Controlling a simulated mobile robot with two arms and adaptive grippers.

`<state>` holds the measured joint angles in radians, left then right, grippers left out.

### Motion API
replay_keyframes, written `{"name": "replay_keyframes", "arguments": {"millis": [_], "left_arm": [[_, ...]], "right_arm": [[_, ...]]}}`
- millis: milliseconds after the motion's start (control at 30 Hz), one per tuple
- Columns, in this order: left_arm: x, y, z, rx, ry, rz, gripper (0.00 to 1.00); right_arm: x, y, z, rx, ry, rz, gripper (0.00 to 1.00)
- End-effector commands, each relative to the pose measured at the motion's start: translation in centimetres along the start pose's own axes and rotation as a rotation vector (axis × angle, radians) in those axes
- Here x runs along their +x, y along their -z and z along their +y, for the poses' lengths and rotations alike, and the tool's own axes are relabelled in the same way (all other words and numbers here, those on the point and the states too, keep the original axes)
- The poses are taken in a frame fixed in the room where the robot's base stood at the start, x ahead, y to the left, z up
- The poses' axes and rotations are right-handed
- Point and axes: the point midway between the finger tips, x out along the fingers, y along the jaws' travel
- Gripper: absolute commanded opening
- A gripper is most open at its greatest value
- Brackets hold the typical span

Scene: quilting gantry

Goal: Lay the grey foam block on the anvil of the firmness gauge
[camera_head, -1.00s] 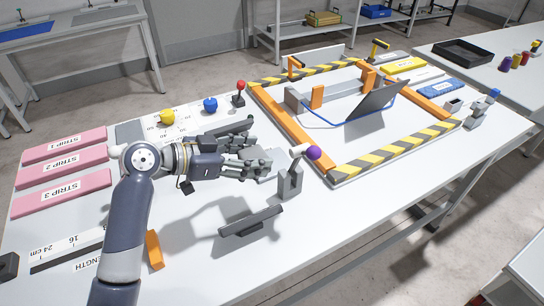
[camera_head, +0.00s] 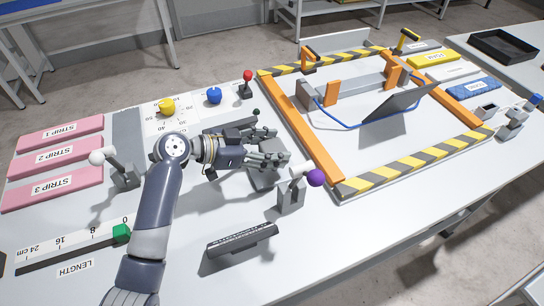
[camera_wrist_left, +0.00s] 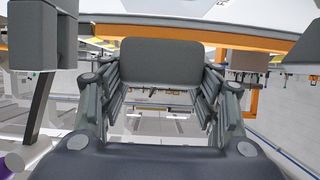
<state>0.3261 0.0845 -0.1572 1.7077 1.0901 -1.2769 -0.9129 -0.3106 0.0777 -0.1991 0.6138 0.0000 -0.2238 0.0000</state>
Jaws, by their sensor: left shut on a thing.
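My left gripper (camera_head: 275,147) reaches in from the left, low over the middle of the table, fingers pointing right. In the left wrist view, a rounded grey block (camera_wrist_left: 160,62), which looks like the grey foam block, sits between its fingers. In the head view the fingers mostly hide it. A grey flat piece (camera_head: 264,180) shows just below the fingers, beside a grey post (camera_head: 290,197) with a white lever and purple ball. I cannot tell whether this piece is the firmness gauge's anvil. A numbered scale (camera_head: 180,124) lies behind my wrist. My right gripper is out of view.
Pink strips (camera_head: 60,137) lie at the left. A white-balled lever (camera_head: 97,156) stands near my arm, and a dark sign (camera_head: 242,240) in front. The orange and striped frame (camera_head: 405,163) fills the right. The front right table strip is clear.

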Motion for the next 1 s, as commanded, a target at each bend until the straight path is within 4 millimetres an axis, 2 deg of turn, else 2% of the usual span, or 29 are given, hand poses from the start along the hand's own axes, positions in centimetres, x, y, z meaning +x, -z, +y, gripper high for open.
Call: {"name": "replay_keyframes", "arguments": {"millis": [100,300,467,700,733,800,1000], "left_arm": [[0.5,-1.0,0.0,-0.003,-0.001,0.000,0.50],[1.4,-3.5,0.0,-0.002,0.000,0.001,0.50],[1.6,-3.9,0.0,0.000,0.001,0.000,0.50],[1.7,-4.2,0.0,0.001,0.001,-0.001,0.50],[1.6,-4.0,0.0,0.001,0.001,0.000,0.64],[1.6,-4.0,0.0,0.001,0.001,0.000,0.78],[1.6,-4.0,0.0,0.001,0.001,0.000,0.78]], "right_arm": [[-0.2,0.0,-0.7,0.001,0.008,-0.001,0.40],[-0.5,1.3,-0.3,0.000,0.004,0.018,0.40],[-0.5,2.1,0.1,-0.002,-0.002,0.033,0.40],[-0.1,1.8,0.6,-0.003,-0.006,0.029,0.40],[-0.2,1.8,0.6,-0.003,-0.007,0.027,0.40],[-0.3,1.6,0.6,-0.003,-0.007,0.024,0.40],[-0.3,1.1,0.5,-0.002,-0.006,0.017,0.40]]}}
